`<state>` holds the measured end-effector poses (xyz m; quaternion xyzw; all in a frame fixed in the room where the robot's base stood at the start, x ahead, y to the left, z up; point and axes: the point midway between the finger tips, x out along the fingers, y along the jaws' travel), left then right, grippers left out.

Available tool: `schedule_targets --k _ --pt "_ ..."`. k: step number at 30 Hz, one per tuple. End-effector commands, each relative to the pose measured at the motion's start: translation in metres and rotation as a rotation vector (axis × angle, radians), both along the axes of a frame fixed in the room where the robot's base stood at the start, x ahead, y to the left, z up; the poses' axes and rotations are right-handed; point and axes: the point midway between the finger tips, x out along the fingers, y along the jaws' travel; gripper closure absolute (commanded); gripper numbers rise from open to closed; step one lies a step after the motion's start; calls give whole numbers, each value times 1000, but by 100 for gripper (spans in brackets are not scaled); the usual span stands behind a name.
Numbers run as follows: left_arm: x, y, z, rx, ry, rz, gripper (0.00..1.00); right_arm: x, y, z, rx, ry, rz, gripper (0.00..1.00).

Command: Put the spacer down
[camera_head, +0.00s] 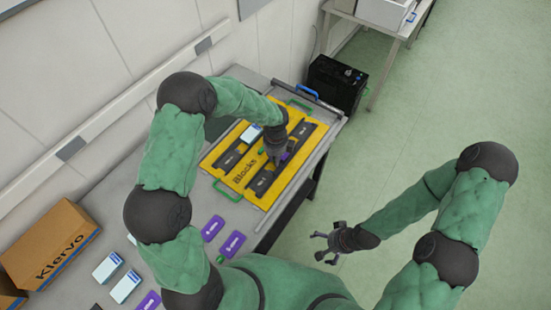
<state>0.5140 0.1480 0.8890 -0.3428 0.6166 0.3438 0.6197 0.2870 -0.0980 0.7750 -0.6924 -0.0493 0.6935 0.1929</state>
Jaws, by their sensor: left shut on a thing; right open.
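My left gripper (279,157) is over the right part of the yellow tray marked "Blocks" (240,172), pointing down. It is shut on a small purple piece, apparently the spacer (287,156), mostly hidden by the fingers. The piece is at or just above a dark slot strip in the tray; I cannot tell whether it touches. My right gripper (331,245) is open and empty, out over the green floor, clear of the table.
A white-and-blue box (251,133) sits in the tray. Purple labelled pieces (213,228) and white-and-blue boxes (106,267) lie on the grey table in front of it. A cardboard box (48,245) stands left. A black bin (335,84) stands beyond the tray.

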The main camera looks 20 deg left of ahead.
Motion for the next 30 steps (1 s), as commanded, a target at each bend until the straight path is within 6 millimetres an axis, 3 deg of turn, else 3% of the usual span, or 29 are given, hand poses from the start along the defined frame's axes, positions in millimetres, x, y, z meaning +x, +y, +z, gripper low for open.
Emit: schedule_targets --k 14,15,17,30 --pt "0 0 -7 0 -1 1 96 0 0 -4 0 0 0 0" --pt "0 0 -6 0 -1 1 67 0 0 -3 0 0 0 0" --pt "0 0 -6 0 -1 1 54 0 0 -3 0 0 0 0" --pt "1 0 3 0 -4 1 54 0 0 2 0 0 0 0"
